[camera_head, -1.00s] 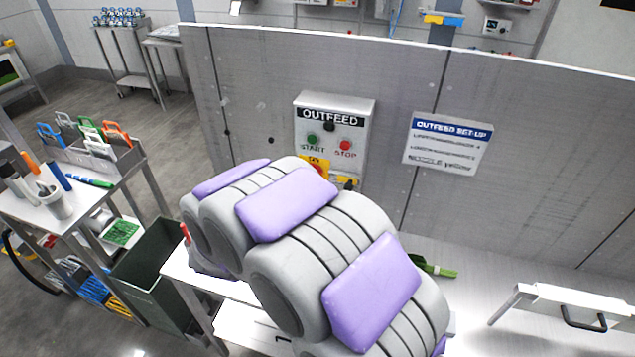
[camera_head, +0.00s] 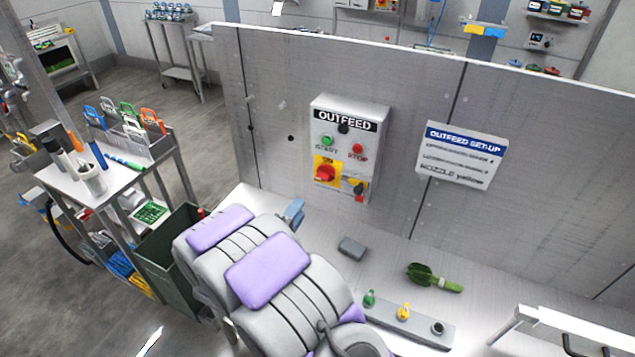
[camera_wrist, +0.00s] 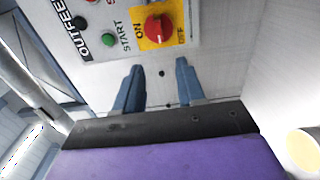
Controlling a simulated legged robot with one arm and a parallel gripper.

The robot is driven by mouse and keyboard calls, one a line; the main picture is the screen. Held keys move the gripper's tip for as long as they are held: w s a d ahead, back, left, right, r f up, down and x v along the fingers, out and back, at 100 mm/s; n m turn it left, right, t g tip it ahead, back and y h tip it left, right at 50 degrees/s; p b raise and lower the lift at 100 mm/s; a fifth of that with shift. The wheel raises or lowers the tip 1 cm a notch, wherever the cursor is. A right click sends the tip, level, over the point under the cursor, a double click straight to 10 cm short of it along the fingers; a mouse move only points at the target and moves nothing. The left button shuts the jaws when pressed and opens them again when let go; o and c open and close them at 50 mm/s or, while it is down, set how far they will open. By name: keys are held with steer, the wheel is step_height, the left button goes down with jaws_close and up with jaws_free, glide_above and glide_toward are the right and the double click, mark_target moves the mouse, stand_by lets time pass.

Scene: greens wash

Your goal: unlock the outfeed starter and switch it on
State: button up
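The outfeed starter (camera_head: 372,118) is a pale box on the upright grey panel, labelled OUTFEED, with a green START button (camera_head: 327,140) and a red STOP button (camera_head: 357,148). Its red rotary switch (camera_head: 325,173) sits on a yellow plate; the wrist view shows the red knob (camera_wrist: 153,28) between ON and OFF markings. Small dark, yellow and red items (camera_head: 357,188) hang at the box's lower right; I cannot tell whether one is a lock. My gripper (camera_wrist: 157,82) is open and empty, its blue fingers below and apart from the box.
An OUTFEED SET-UP sign (camera_head: 462,155) hangs right of the starter. A tool cart (camera_head: 125,175) and dark green bin (camera_head: 170,255) stand left.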

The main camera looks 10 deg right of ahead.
glide_toward(320, 179)
steer(key=d, duration=0.2)
steer(key=x, duration=0.4)
steer(key=b+x, duration=0.1)
steer(key=x, duration=0.3)
steer(key=shift+w+a, duration=0.15)
steer(key=shift+w, duration=0.3)
steer(key=shift+a, duration=0.1)
steer(key=shift+a, duration=0.35)
steer(key=c, duration=0.5)
steer(key=shift+d+f, duration=0.1)
steer(key=shift+d, duration=0.05)
jaws_close()
